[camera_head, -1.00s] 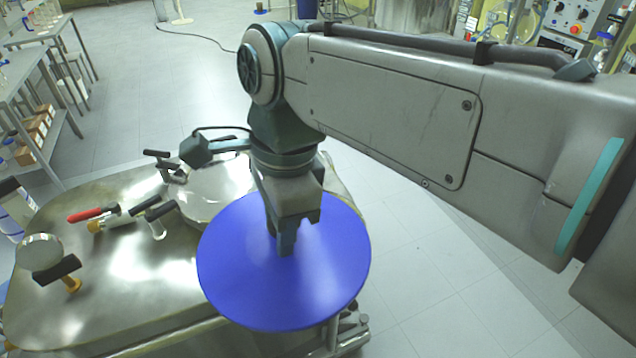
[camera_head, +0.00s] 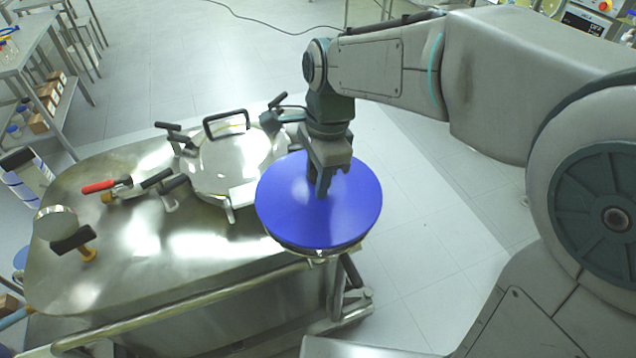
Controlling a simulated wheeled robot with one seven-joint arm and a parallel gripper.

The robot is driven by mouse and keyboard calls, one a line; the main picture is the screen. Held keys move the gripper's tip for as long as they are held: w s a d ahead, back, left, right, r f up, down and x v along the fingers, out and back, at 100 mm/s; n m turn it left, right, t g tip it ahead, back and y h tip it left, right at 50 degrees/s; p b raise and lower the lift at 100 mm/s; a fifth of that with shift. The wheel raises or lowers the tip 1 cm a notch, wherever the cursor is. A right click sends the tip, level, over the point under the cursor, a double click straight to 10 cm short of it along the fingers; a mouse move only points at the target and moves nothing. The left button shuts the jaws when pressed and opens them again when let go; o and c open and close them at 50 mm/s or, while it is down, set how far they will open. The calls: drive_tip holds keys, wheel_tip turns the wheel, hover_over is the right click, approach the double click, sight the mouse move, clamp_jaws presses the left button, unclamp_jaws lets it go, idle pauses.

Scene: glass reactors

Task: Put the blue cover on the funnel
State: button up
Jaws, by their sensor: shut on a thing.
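The blue cover (camera_head: 290,215) is a flat round disc at the right end of the steel vessel top, nearly level. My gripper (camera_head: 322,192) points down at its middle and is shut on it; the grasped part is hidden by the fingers. A pale metallic rim (camera_head: 318,253) shows just under the cover's front edge. It may be the funnel, which is otherwise hidden beneath the cover. I cannot tell whether the cover rests on it or hangs just above it.
The steel vessel (camera_head: 130,270) carries a round hatch with a black handle (camera_head: 225,124), a red-tipped valve lever (camera_head: 100,186) and a gauge (camera_head: 55,222). A metal rail (camera_head: 190,303) runs along its front. The floor to the right is clear. Shelving stands at the far left.

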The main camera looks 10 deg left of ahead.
drive_tip(key=shift+f, duration=1.5)
drive_tip(key=shift+f, duration=0.2)
drive_tip(key=o, duration=1.1)
drive_tip(key=shift+c, duration=0.2)
drive_tip(key=r, duration=0.4)
drive_tip(key=d+r, duration=0.1)
drive_tip(key=r, duration=0.7)
drive_tip(key=shift+w+d+r, duration=0.15)
drive_tip(key=shift+w+r, duration=0.05)
drive_tip(key=shift+w, duration=0.15)
drive_tip(key=s+d+f+n+t, duration=0.1)
drive_tip(key=s+d+f+n, duration=0.2)
drive_tip(key=d, duration=0.4)
drive_tip(key=s+d+f+n+t, duration=0.1)
drive_tip(key=s+d+f+n, duration=0.1)
drive_tip(key=d+n, duration=0.3)
drive_tip(key=s+d+f+n+t+h, duration=0.1)
drive_tip(key=s+d+f+n+t, duration=0.1)
drive_tip(key=d, duration=0.7)
wheel_tip(320, 180, down, 3)
drive_tip(key=shift+s+d+r+n, duration=0.15)
drive_tip(key=shift+s+r+n, duration=0.05)
drive_tip(key=shift+s+n, duration=0.7)
